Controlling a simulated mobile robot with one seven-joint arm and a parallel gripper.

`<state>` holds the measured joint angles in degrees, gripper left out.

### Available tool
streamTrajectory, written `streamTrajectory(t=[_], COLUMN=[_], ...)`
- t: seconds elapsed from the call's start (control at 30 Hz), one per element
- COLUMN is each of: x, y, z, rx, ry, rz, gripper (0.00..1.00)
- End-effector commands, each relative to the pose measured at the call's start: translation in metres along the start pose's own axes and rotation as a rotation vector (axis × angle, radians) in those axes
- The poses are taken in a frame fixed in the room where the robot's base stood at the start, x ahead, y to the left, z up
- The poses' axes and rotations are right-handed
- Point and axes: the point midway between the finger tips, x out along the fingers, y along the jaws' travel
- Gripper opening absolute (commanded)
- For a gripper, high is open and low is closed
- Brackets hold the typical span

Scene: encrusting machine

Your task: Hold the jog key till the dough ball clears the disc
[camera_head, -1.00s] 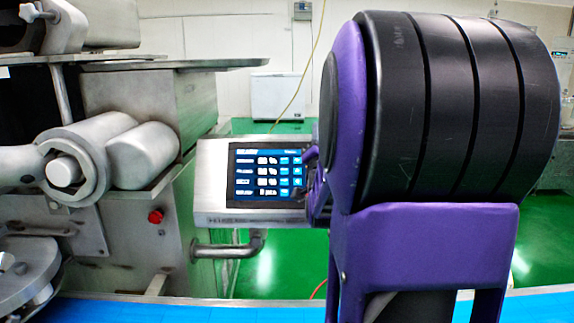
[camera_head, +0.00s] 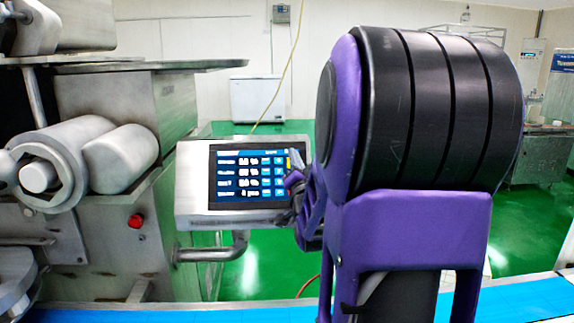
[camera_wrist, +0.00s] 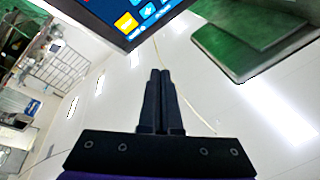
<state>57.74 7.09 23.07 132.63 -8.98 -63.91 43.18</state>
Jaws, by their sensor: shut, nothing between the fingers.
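The touch panel (camera_head: 255,172) is lit, with rows of white text and blue keys on a dark screen. Its right end lies partly behind my gripper (camera_head: 293,163), and a bit of yellow shows there. In the wrist view a corner of the panel (camera_wrist: 108,10) shows at the top, with a yellow key (camera_wrist: 125,22) beside blue ones. My gripper (camera_wrist: 160,73) is shut and empty, its tips pointing up the picture below the panel's edge. Contact with any key is not visible. I cannot make out a dough ball.
The steel machine (camera_head: 95,240) with rollers and a red button (camera_head: 136,220) stands at left. A blue belt (camera_head: 250,314) runs along the front. A white chest (camera_head: 257,99) stands against the back wall. Green floor lies open behind the panel.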

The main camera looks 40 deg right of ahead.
Motion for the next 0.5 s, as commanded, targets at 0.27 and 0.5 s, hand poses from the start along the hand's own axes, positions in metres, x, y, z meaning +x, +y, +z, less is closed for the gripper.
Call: streamTrajectory(t=[0.27,0.5], x=[0.028,0.045], y=[0.023,0.035], z=[0.023,0.035], rx=[0.003,0.0], ry=[0.0,0.0], rz=[0.002,0.001], gripper=[0.0,0.0])
